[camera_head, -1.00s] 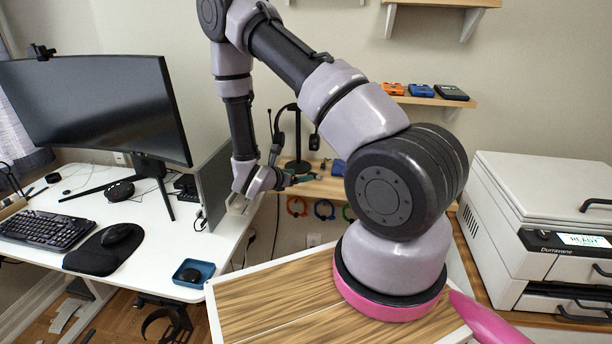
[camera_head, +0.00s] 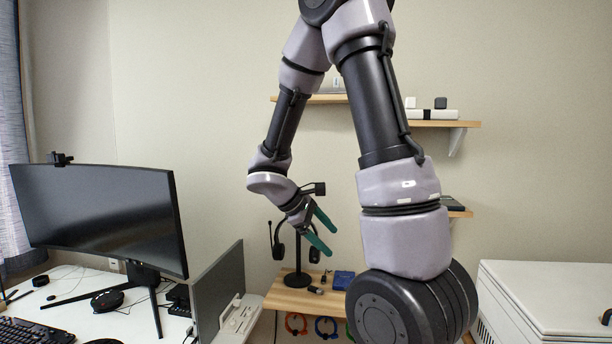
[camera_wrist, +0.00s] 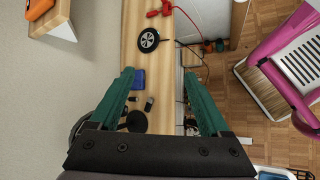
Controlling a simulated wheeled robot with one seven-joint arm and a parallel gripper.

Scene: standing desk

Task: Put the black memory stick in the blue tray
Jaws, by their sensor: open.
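My gripper (camera_head: 332,242), with teal fingers, is open and empty in front of the headphone stand, above the low wooden shelf (camera_head: 285,299). In the wrist view my gripper (camera_wrist: 160,72) looks down over that shelf. Small dark objects lie on the shelf near a blue box: one dark stick-like piece (camera_head: 315,290) and another small piece (camera_head: 326,274). In the wrist view a small dark piece (camera_wrist: 149,103) lies between the fingers, below the blue box. I cannot tell for sure which is the black memory stick. The blue tray is not clearly in view now.
The blue box (camera_head: 343,280) and headphone stand (camera_head: 297,279) share the shelf. Coloured rings (camera_head: 326,326) hang below it. A grey divider panel (camera_head: 219,296) and a monitor (camera_head: 100,220) stand to the left. A black wheel-like disc (camera_wrist: 148,40) lies farther along the shelf.

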